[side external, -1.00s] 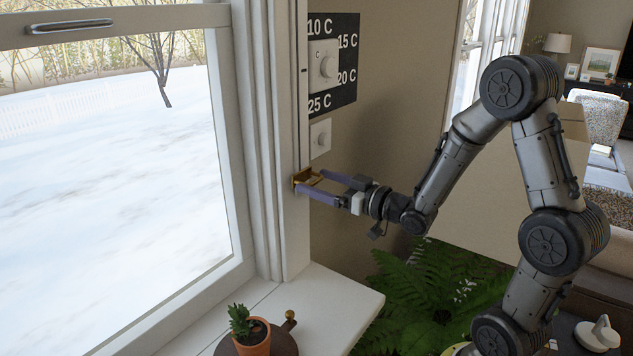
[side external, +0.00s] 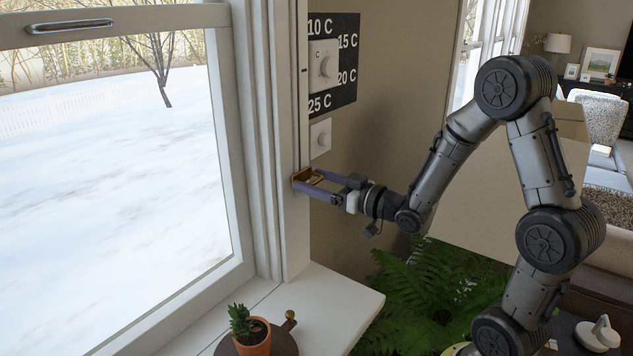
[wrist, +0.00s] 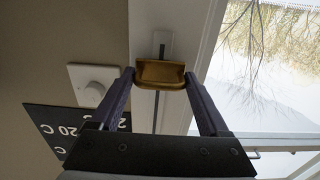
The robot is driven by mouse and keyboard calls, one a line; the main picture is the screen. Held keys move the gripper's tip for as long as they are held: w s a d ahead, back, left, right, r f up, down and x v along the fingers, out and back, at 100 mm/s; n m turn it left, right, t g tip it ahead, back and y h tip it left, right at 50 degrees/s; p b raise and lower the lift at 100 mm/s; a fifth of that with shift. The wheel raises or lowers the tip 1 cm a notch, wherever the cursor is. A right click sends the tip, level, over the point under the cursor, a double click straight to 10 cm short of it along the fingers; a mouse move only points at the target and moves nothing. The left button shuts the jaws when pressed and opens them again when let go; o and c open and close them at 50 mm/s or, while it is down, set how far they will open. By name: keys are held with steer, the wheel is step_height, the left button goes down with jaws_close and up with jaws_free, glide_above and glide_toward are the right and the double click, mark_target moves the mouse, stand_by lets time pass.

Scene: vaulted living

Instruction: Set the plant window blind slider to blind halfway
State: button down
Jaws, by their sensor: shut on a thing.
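The blind slider (wrist: 160,73) is a brass-coloured block on a narrow vertical track in the white window frame (side external: 291,225). In the side external view the slider (side external: 312,175) sits below the small white dial, mostly between my fingers. My gripper (side external: 308,180) is shut on it. In the wrist view my gripper's purple fingers (wrist: 160,80) press on the slider's left and right ends. A thin dark slot of the track shows below the slider in the wrist view. No blind fabric shows across the visible glass.
A temperature dial panel (side external: 347,58) and a small white dial (side external: 320,138) are on the wall above the gripper. A potted succulent (side external: 255,342) stands on a round board on the sill (side external: 345,300). A green fern (side external: 435,295) is below the arm.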

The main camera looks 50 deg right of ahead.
steer(key=r, duration=2.2)
steer(key=shift+d+r, duration=0.2)
steer(key=shift+r, duration=0.05)
steer(key=shift+c, duration=0.6)
jaws_free()
steer(key=shift+s, duration=0.1)
steer(key=s, duration=1.3)
steer(key=shift+s, duration=0.35)
steer(key=shift+a, duration=0.1)
